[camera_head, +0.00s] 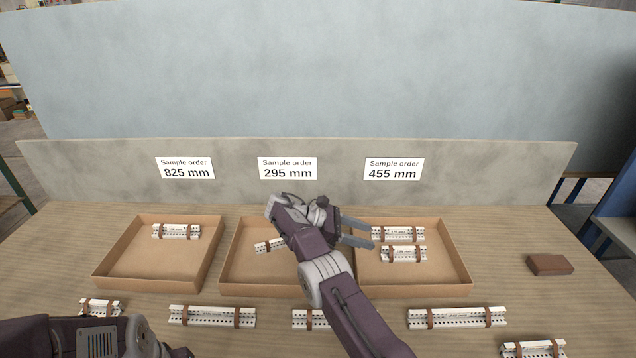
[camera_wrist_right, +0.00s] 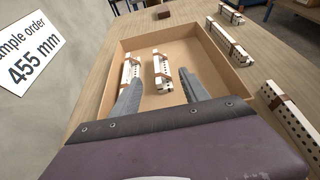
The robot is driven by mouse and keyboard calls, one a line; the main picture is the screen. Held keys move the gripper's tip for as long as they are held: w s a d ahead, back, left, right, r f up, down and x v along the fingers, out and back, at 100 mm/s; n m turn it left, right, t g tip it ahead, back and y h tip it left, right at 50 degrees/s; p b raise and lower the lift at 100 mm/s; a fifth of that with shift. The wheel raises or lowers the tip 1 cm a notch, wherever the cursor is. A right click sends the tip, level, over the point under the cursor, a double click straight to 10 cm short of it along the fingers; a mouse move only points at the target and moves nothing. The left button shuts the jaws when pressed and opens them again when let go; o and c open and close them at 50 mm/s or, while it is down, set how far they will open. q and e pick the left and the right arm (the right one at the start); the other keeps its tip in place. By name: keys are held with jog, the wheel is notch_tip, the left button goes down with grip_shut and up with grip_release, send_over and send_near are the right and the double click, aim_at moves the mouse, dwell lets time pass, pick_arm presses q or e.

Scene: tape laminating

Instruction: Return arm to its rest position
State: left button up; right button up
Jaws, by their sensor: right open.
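My right gripper (camera_head: 358,233) is open and empty above the left side of the right cardboard tray (camera_head: 440,291), under the 455 mm sign. Its two grey fingers also show in the right wrist view (camera_wrist_right: 158,95), pointing toward two white perforated strip bundles in that tray. The upper bundle (camera_head: 398,233) and the lower bundle (camera_head: 404,254) lie side by side, apart from the fingers as far as I can tell. My right forearm hides part of the middle tray (camera_head: 236,283). My left arm shows at the bottom left, but its gripper is out of view.
The left tray (camera_head: 130,281) holds one bundle (camera_head: 176,231); the middle tray holds a partly hidden one (camera_head: 268,246). Several bundles lie along the front, including one at right (camera_head: 457,318). A brown block (camera_head: 549,264) sits at far right. A grey panel (camera_head: 480,175) stands behind.

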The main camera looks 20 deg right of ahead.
jog(key=s+d+r+t+y+p, duration=0.1)
jog(key=s+r+y+p, duration=0.2)
jog(key=r, duration=0.7)
jog(key=s+d+r+t+p, duration=0.15)
jog(key=r+p, duration=0.25)
jog(key=r, duration=0.6)
jog(key=s+a+f+m+t+y+p, duration=0.1)
jog(key=s+a+f+m+y, duration=0.4)
jog(key=s+a+f+m, duration=0.2)
jog(key=s+a+f+m+t+y+p, duration=0.2)
jog(key=s+a+f+m+y, duration=0.3)
jog(key=s, duration=0.7)
jog(key=a+f+m, duration=0.2)
jog(key=a+f, duration=0.1)
jog(key=shift+a+f+m, duration=0.15)
jog(key=shift+f+m, duration=0.05)
jog(key=shift+m, duration=0.2)
